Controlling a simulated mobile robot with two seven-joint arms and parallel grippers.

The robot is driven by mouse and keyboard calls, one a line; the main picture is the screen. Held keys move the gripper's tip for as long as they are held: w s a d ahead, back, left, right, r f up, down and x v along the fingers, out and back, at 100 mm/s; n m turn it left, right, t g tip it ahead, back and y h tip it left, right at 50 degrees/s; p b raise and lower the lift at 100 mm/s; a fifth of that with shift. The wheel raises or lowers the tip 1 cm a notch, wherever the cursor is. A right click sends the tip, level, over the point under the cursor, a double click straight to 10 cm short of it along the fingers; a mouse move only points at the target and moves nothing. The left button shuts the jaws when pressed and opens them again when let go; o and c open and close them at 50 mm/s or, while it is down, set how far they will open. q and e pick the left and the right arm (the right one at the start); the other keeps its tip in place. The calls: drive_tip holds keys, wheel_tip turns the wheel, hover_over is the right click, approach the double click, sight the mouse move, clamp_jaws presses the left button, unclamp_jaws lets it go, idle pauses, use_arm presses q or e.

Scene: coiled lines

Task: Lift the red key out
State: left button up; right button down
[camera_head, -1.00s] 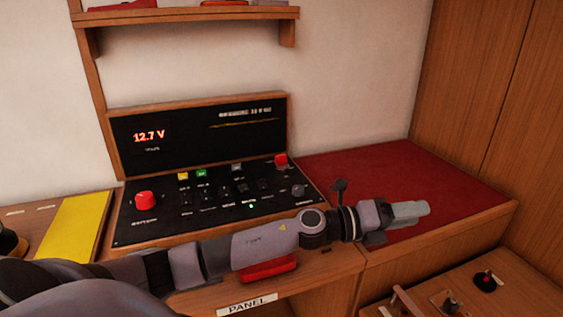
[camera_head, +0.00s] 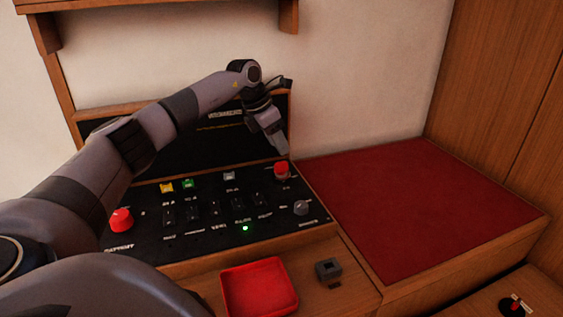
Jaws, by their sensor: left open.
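A red knob-like piece (camera_head: 281,170) stands at the back right corner of the black control panel (camera_head: 150,246). A larger round red knob (camera_head: 121,220) sits at the panel's front left. I cannot tell for certain which of the red pieces is the key. My left gripper (camera_head: 282,148) hangs over the panel's back right corner, pointing down. It is open, with its fingertips just above or at the back right red piece. Whether they touch it or stand around it is unclear. My right gripper is out of view.
A red-topped black fitting (camera_head: 515,306) is at the lower right. The red cushion (camera_head: 420,205) is clear. A wooden shelf (camera_head: 160,5) overhangs the back wall.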

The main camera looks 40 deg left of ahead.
sight(279, 163)
use_arm(q)
drive_tip(key=shift+a+r, duration=0.15)
drive_tip(key=shift+a, duration=0.3)
drive_tip(key=shift+f, duration=0.2)
drive_tip(key=shift+x, duration=0.8)
wheel_tip(279, 163, down, 5)
drive_tip(key=shift+w+d+r+b, duration=0.1)
drive_tip(key=shift+r+b, duration=0.05)
drive_tip(key=shift+b, duration=0.4)
drive_tip(key=shift+w+f, duration=0.2)
drive_tip(key=shift+f, duration=0.05)
drive_tip(key=shift+r, duration=0.1)
clamp_jaws()
